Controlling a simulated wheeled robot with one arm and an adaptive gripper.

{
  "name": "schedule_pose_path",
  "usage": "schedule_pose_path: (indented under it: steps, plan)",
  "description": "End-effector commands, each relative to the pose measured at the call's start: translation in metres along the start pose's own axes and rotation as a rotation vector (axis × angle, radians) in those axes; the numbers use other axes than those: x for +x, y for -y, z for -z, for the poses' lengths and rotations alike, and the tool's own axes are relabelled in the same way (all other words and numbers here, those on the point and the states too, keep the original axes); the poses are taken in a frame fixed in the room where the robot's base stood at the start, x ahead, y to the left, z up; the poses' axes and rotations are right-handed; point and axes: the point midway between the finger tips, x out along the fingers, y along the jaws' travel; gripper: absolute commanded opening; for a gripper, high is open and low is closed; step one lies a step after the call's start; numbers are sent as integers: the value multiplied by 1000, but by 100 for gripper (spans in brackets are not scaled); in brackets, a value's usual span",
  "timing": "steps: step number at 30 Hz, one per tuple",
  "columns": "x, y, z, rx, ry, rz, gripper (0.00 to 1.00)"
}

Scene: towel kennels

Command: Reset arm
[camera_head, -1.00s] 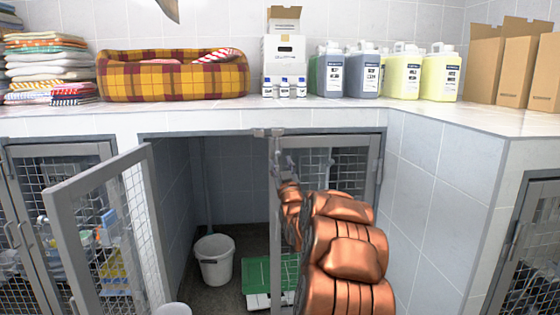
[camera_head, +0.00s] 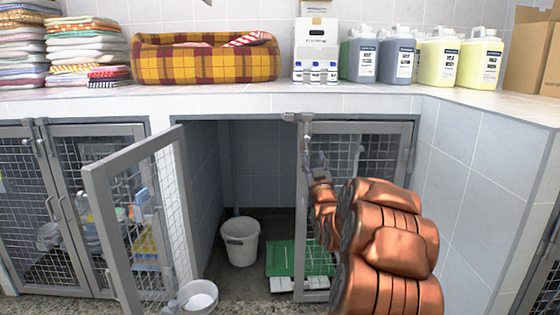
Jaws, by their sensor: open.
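My copper-coloured arm reaches in from the lower right in the head view. My gripper (camera_head: 318,160) is at its far end, small and grey, in front of the right-hand kennel door (camera_head: 358,170) near that door's left frame. Its fingers look apart and I see nothing held between them. I cannot tell whether it touches the door. The kennel's left door (camera_head: 133,215) stands swung open toward me.
A white bucket (camera_head: 241,243) and a green tray (camera_head: 288,258) sit inside the kennel. Above, the counter holds towels (camera_head: 85,50), a plaid pet bed (camera_head: 205,62) and several jugs (camera_head: 397,58).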

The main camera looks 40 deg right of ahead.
Motion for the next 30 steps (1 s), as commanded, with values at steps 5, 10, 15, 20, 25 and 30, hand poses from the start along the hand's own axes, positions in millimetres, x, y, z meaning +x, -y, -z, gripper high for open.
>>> schedule_pose_path:
  steps: [5, 10, 15, 20, 25, 30]
  plan:
    - [0, 0, 0, 0, 0, 0, 46]
    - [3, 10, 10, 8, 34, 21, 46]
    - [6, 51, 41, 34, 175, 107, 46]
    - [-8, 98, 70, 54, 359, 208, 46]
    - [-40, 140, 101, 61, 561, 310, 46]
    - [-86, 171, 135, 52, 764, 405, 46]
